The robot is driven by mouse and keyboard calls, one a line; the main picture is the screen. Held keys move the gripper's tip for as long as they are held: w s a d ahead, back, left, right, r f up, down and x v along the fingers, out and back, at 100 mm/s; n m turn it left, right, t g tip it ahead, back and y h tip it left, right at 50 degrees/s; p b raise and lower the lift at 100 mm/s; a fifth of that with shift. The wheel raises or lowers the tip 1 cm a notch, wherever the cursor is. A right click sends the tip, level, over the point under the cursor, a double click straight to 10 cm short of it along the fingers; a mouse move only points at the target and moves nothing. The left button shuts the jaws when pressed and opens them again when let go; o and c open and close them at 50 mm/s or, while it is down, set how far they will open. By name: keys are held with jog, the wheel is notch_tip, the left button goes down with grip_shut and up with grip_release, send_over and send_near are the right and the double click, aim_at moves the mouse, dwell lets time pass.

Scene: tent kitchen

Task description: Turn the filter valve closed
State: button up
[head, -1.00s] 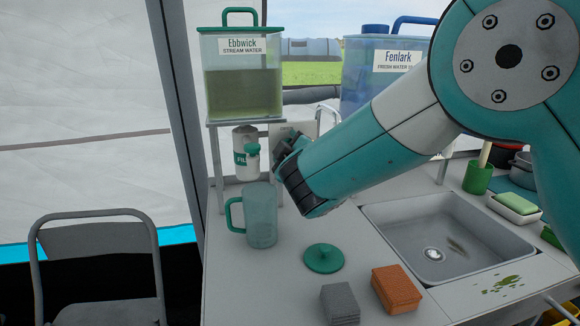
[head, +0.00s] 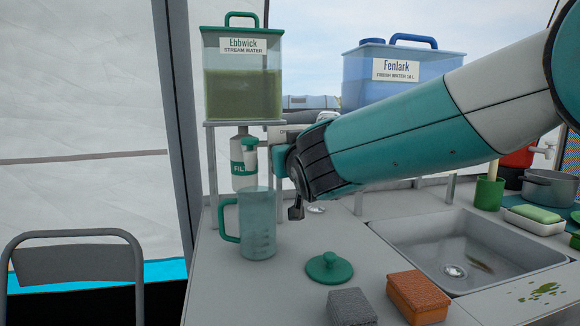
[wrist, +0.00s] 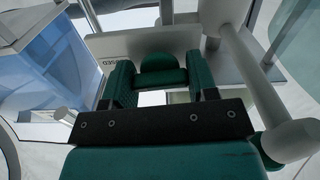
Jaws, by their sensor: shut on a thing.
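The filter (head: 238,180) is a white cylinder with a green band, hanging under the Ebbwick stream-water tank (head: 242,92). A pale plate (head: 290,131) with dark lettering stands beside it, partly behind my wrist. In the wrist view the plate (wrist: 140,44) shows upside-down letters, partly covered. My gripper (wrist: 160,80) is shut on the dark green filter valve handle (wrist: 162,60), which sits between its two fingers in front of the plate. In the head view my gripper's fingertips and the handle are hidden behind my wrist.
A clear jug (head: 257,225) with a green handle stands just below the filter, close to my wrist. A green lid (head: 329,268), a grey block (head: 351,306) and an orange sponge (head: 418,295) lie in front. The sink (head: 475,248) is at right, the blue Fenlark tank (head: 400,75) behind.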

jog(key=shift+m+b, duration=0.5)
jog(key=shift+m, duration=0.1)
jog(key=o, duration=0.9)
jog(key=b+v, duration=0.1)
jog(key=v, duration=1.6)
jog(key=shift+s+r+b, duration=0.1)
jog(key=shift+s+b, duration=0.15)
jog(key=shift+b, duration=0.05)
